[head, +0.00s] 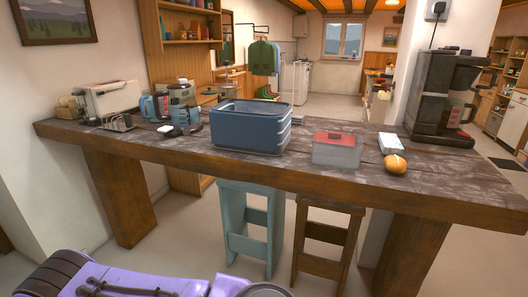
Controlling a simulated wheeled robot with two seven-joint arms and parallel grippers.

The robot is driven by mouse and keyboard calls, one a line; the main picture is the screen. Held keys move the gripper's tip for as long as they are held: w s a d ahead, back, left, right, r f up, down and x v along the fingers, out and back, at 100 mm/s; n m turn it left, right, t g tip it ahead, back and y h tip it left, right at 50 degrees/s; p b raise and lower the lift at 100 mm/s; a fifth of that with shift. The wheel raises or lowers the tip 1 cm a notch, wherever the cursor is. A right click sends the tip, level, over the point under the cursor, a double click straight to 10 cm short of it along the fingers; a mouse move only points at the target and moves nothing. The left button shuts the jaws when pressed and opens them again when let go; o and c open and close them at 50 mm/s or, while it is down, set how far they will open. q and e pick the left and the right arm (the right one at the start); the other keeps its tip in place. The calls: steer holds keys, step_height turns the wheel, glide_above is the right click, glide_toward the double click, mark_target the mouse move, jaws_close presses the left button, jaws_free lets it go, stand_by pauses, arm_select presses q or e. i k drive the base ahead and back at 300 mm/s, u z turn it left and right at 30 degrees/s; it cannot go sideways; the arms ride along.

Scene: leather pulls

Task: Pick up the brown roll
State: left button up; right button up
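The brown roll (395,164) is small, round and golden-brown, with a pale mark on top. It lies on the worn dark countertop (330,184) at the right, close to the front edge. It sits just in front of a small white box-like item (391,144) and right of a clear container with a red lid (338,150). Neither of my grippers is in view, and nothing is touching the roll. Only purple and dark parts of my own body show at the bottom left.
A blue bin (250,127) stands mid-counter. A black coffee machine (440,97) stands behind the roll to the right. A toaster (110,97) and blue-grey jugs (155,107) are at the left. Teal (250,225) and brown (325,240) stools stand below the counter. The counter right of the roll is clear.

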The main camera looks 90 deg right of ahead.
mark_target(394, 164)
steer(key=z, duration=2.45)
